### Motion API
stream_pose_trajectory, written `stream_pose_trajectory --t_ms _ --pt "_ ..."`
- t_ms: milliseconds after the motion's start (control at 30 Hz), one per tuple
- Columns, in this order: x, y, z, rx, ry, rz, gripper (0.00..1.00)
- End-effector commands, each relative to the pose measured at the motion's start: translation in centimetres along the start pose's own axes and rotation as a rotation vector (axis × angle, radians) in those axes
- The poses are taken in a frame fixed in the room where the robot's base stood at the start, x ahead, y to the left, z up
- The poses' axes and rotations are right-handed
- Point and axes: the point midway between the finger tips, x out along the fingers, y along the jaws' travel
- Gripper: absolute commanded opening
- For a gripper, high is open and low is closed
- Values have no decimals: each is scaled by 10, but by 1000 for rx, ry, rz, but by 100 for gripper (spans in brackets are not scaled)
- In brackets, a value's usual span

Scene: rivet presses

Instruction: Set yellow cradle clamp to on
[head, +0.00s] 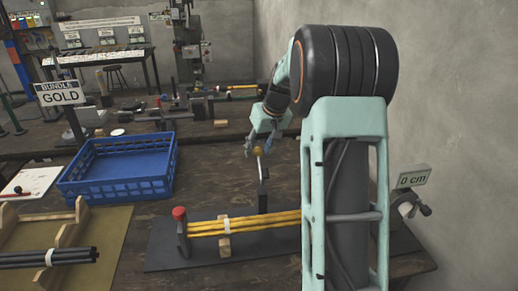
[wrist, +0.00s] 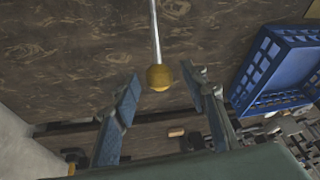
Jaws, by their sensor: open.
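The yellow cradle clamp shows as an upright metal lever (head: 263,190) topped by a yellow ball knob (head: 257,151). It rises behind a bundle of yellow rods (head: 245,226) on a dark base plate. My gripper (head: 257,146) is open, with its fingers pointing down at the knob. In the wrist view, the ball knob (wrist: 159,78) and thin shaft (wrist: 154,35) appear between the two spread finger tips of my gripper (wrist: 160,74), with a gap visible on each side. The lever's foot is partly hidden behind the rods. My arm hides the right end of the bundle.
A red-topped post (head: 180,214) stands at the rods' left end. A blue crate (head: 118,170) with a "BUNDLE GOLD" sign (head: 61,92) is further left. A wooden rack with black rods (head: 48,258) is front left.

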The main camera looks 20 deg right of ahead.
Motion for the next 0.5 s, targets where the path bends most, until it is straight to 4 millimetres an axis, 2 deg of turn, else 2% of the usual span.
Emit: stream_pose_trajectory --t_ms 167,500 --pt "0 0 0 0 0 0 39" --pt "0 0 0 0 0 0 2"
